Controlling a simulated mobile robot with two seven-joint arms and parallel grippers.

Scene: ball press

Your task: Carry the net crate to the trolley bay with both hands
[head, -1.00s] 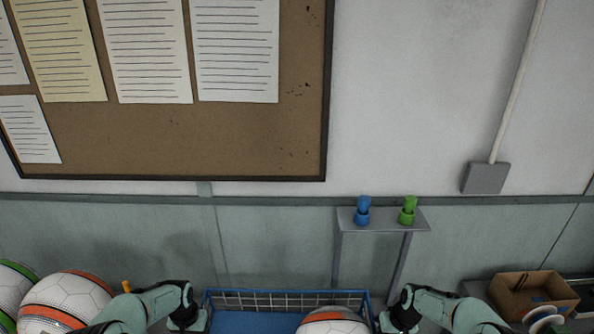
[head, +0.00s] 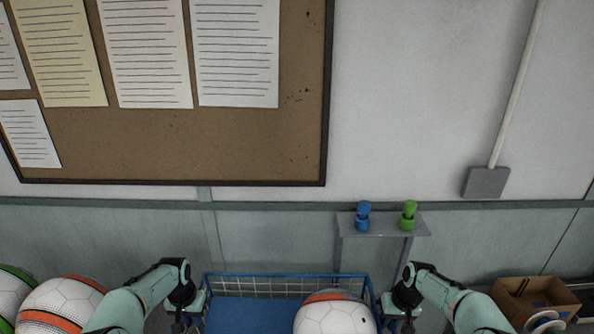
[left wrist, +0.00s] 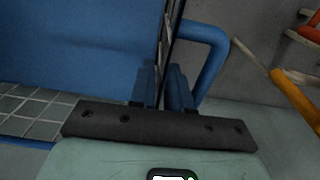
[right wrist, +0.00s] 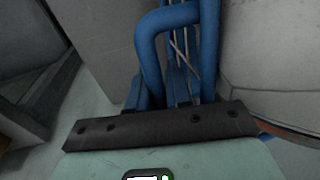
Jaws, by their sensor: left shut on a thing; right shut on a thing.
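The blue net crate (head: 285,277) is at the bottom middle of the head view, with wire mesh along its far side. A white ball with an orange band (head: 335,318) is inside it at the right. My left gripper (head: 197,304) is shut on the crate's left side; its blue bar (left wrist: 205,35) shows in the left wrist view. My right gripper (head: 391,304) is shut on the right side; a blue bar (right wrist: 150,45) shows in the right wrist view. The crate's near side is cut off below. I cannot make out the trolley bay.
Several balls (head: 62,302) are at the lower left. A small grey shelf (head: 385,226) with a blue and a green fitting stands against the wall behind the crate. A cardboard box (head: 535,300) is at the lower right. A notice board (head: 200,150) hangs above.

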